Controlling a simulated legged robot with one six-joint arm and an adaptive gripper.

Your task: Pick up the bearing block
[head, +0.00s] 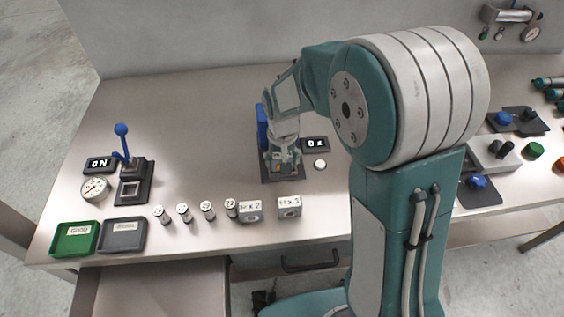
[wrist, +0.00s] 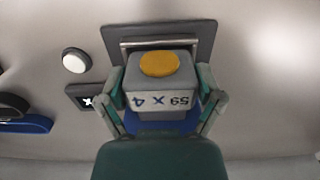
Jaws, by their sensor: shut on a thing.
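In the wrist view my gripper (wrist: 161,95) is shut on a light grey bearing block (wrist: 161,100). Its fingers are against the left and right sides. The block has a yellow disc on top and an upside-down marking with a blue 4. In the head view it is mostly hidden by my gripper. I cannot tell whether it touches the scale. Two similar grey blocks, one left (head: 250,211) and one right (head: 289,206), stand near the front edge.
Several metal cylinders (head: 207,210) stand left of the grey blocks. A green tray (head: 74,239), a grey tray (head: 123,235), a dial gauge (head: 95,189) and a blue-lever press (head: 134,182) are at the left. A small display (head: 315,143) and white button (head: 320,164) sit beside the scale.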

